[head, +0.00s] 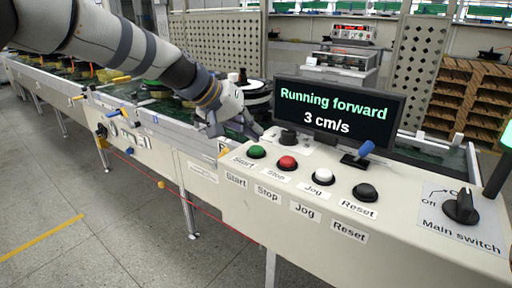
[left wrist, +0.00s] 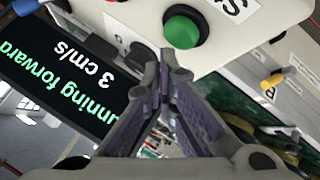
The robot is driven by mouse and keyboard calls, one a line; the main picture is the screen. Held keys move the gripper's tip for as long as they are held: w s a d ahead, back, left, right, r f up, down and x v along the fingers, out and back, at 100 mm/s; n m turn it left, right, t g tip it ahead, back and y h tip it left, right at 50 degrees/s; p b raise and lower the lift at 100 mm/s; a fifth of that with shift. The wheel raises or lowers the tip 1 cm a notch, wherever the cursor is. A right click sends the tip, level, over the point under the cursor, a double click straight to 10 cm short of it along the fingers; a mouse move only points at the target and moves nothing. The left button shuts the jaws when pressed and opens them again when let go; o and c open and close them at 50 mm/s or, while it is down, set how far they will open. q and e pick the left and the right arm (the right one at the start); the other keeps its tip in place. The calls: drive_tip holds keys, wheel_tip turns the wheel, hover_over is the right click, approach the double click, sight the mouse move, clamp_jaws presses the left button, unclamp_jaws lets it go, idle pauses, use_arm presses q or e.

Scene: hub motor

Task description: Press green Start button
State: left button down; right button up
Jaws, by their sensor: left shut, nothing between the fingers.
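The green Start button (head: 256,152) is at the left end of the button row on the beige control panel (head: 310,228). My left gripper (head: 222,132) is in the air behind and left of it, apart from the button. In the left wrist view the green button (left wrist: 184,27) is at the top, just beyond the fingertips. The left gripper (left wrist: 166,62) is shut and empty there, its fingertips together. My right gripper is in neither view.
Beside the green button are a red Stop button (head: 287,163), a white Jog button (head: 322,177) and a black Reset button (head: 364,192). A display (head: 336,112) reads "Running forward 3 cm/s". The main switch knob (head: 461,207) is at right. A conveyor (head: 150,108) runs behind.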

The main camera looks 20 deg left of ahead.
sight(253, 146)
use_arm(q)
drive_tip(key=shift+r+p, duration=0.4)
drive_tip(key=shift+r, duration=2.15)
